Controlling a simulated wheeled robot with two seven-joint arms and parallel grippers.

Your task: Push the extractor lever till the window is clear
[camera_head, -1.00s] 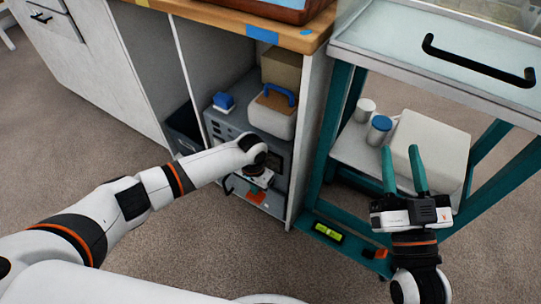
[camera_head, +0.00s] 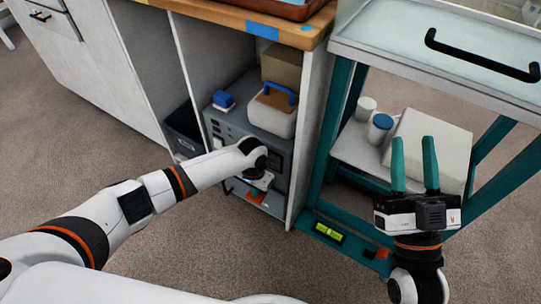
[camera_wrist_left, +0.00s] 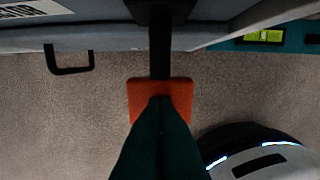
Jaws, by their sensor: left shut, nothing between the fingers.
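The extractor is a grey box (camera_head: 228,131) in the open bay under the wooden counter. A dark panel (camera_head: 275,160) on its front, perhaps the window, is partly hidden by my left wrist; its clearness cannot be told. The lever has a dark stem and an orange end (camera_wrist_left: 134,95); the end also shows in the head view (camera_head: 256,197). My left gripper (camera_wrist_left: 160,99) is shut and empty, its teal fingertips overlapping the orange end; whether they touch it is unclear. My right gripper (camera_head: 413,139) is open and empty, before the teal-framed cart.
A black handle (camera_wrist_left: 70,69) is left of the lever. A caddy with a blue handle (camera_head: 271,112) and a blue-topped item (camera_head: 223,100) sit on the grey box. The cart's lower shelf holds jars (camera_head: 379,128). A yellow-green level (camera_head: 328,232) lies on the cart's bottom rail.

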